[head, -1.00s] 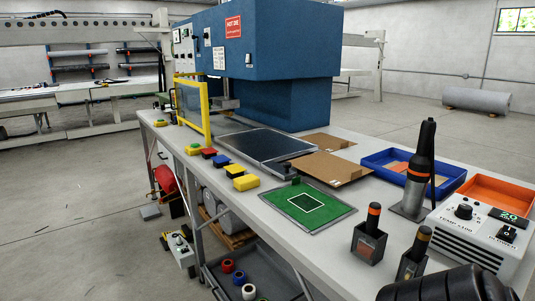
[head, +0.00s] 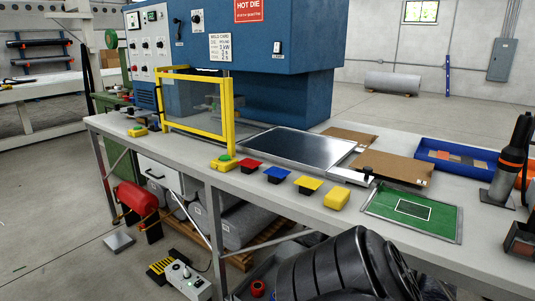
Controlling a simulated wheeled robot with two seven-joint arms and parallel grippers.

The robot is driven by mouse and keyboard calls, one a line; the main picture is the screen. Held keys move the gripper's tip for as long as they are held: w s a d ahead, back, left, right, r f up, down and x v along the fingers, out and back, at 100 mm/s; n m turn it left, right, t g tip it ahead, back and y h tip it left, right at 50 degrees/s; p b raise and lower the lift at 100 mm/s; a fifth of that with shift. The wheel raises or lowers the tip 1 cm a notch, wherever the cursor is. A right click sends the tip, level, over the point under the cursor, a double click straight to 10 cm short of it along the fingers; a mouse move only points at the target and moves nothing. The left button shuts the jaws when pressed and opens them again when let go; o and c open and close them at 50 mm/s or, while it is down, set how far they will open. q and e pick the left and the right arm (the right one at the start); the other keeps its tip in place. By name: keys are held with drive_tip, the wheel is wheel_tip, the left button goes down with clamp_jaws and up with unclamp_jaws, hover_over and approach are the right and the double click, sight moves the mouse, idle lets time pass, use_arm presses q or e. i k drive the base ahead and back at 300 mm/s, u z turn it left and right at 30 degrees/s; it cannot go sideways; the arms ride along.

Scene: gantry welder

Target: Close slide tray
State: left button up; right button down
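The slide tray (head: 300,147) is a flat dark metal plate with a bright rim. It lies on the bench in front of the blue press (head: 265,45), sticking out to the right of the yellow-framed guard (head: 200,108). A black arm link of mine fills the bottom centre. Neither gripper's fingers show.
A green mat (head: 412,213) lies right of the tray. Brown cardboard sheets (head: 392,168) and a blue bin (head: 455,160) lie behind. A red cylinder (head: 137,198) is under the bench.

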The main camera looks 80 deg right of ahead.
sight(317, 153)
drive_tip(key=z, duration=1.65)
